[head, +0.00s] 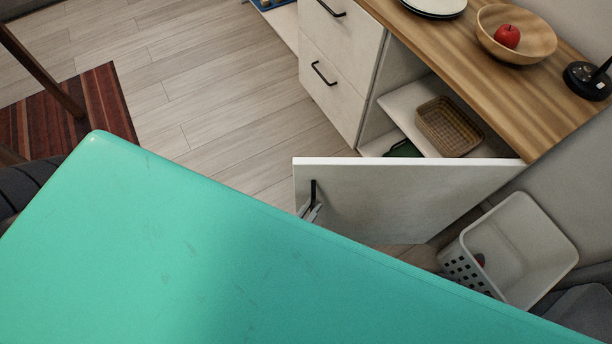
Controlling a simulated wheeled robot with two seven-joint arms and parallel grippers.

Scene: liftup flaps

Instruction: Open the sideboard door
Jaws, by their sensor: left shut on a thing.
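The white sideboard door (400,197) stands swung far out from the sideboard (485,55), hinged at its right end. The compartment behind it is exposed. A black bar handle (313,190) sits near the door's free left edge. My left gripper (311,208) shows only as a small grey piece at the lower part of this handle, and it is shut on it. The rest of that gripper and its arm are hidden. My right gripper is not in view.
A wicker basket (449,126) and a dark green item (403,149) are in the open compartment. A bowl (530,42) with a red apple (507,36) stands on top. A white bin (525,240) stands right of the door. Floor left of the door is clear.

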